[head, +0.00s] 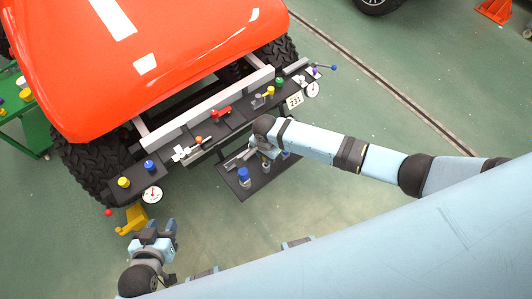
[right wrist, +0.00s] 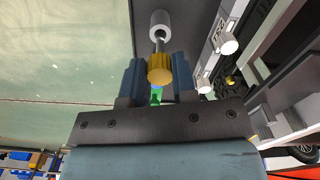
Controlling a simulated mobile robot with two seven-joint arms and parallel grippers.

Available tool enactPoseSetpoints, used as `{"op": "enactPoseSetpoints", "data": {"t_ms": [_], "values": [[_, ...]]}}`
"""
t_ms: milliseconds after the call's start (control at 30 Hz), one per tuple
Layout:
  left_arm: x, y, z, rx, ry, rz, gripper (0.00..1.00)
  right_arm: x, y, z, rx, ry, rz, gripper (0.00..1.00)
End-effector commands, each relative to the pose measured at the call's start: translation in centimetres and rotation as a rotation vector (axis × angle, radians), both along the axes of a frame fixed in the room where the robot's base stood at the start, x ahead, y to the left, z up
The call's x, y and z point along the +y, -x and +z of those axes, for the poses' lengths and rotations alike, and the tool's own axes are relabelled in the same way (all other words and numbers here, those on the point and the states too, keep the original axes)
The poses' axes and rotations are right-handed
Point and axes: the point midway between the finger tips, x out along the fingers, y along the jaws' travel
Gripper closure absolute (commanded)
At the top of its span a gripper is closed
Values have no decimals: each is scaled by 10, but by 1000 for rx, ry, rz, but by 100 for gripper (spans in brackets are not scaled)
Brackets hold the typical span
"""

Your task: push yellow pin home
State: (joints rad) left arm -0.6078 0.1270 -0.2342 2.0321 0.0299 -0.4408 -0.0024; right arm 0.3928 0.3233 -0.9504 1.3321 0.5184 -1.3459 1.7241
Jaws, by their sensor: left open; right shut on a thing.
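The yellow pin (right wrist: 160,70) has a ribbed yellow knob and a metal shaft. In the right wrist view it sits between the two blue fingers of my right gripper (right wrist: 158,62), which is shut on it. Its shaft points at a pale round collar (right wrist: 160,20) on a dark plate, and a length of bare shaft shows between knob and collar. I cannot tell how deep the tip is. In the head view my arm mostly hides this pin. My left gripper (head: 157,226) is open and empty, low at the left, apart from the cart.
The orange-hooded cart (head: 190,50) has a dark front panel carrying several coloured knobs and pins. A dark tray (head: 262,181) with a blue-topped part (head: 243,174) lies below my right arm. A round gauge (head: 152,194) and a yellow bracket (head: 131,220) are near my left gripper. Green floor is clear at right.

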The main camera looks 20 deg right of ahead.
Motion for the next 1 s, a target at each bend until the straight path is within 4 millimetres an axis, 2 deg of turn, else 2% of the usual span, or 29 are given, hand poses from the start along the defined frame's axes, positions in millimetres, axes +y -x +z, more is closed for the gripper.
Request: {"op": "enactPoseSetpoints", "data": {"t_ms": [333, 1000], "values": [[1, 1, -4, 4, -2, 0, 57, 0, 0, -3, 0, 0, 0, 100], [1, 1, -13, 5, -3, 0, 57, 0, 0, -23, 0, 1, 0, 100]]}}
